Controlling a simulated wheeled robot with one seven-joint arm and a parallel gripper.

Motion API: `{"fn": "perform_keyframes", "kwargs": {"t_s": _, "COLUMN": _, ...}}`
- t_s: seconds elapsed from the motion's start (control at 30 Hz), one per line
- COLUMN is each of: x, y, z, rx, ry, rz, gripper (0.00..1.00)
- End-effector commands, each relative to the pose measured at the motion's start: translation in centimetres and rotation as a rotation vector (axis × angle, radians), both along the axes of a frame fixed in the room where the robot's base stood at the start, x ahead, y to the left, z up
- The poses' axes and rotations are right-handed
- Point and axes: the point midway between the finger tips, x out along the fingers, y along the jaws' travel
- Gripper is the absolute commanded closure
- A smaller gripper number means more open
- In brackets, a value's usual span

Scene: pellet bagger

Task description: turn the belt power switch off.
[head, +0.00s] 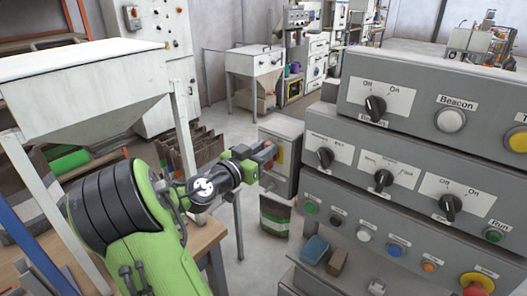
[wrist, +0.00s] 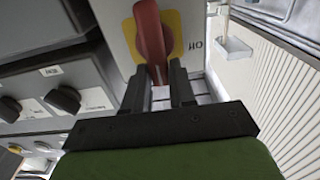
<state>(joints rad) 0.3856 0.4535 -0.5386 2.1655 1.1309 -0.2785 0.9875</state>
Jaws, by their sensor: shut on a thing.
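A red rotary switch handle (wrist: 150,32) sits on a yellow plate (wrist: 176,24) on a grey box. The word "Off" is printed beside the plate, to the right in the wrist view. My gripper (wrist: 158,76) is shut on the lower end of the red handle, with one finger on each side. In the head view my gripper (head: 264,156) reaches the grey switch box (head: 284,135) left of the panel stack. There the handle is mostly hidden by my gripper. Whether this handle is labelled as belt power cannot be read.
Stacked grey control panels (head: 385,138) with black knobs and coloured buttons stand close on the right. A white hopper (head: 80,85) stands at the left. A wooden bench (head: 205,238) lies below my arm. Bare floor shows behind the box.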

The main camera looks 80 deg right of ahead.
Motion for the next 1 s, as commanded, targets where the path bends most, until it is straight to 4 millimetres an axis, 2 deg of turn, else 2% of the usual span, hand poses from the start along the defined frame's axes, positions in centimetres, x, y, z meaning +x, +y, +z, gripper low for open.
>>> {"fn": "perform_keyframes", "kwargs": {"t_s": 0.47, "x": 0.08, "y": 0.06, "z": -0.77, "rx": 0.037, "ry": 0.035, "rz": -0.002, "gripper": 1.00}}
{"fn": "perform_keyframes", "kwargs": {"t_s": 0.67, "x": 0.34, "y": -0.05, "z": -0.84, "rx": 0.081, "ry": 0.137, "rz": -0.002, "gripper": 1.00}}
{"fn": "perform_keyframes", "kwargs": {"t_s": 1.0, "x": 0.98, "y": -0.36, "z": -0.91, "rx": 0.201, "ry": 0.418, "rz": -0.003, "gripper": 1.00}}
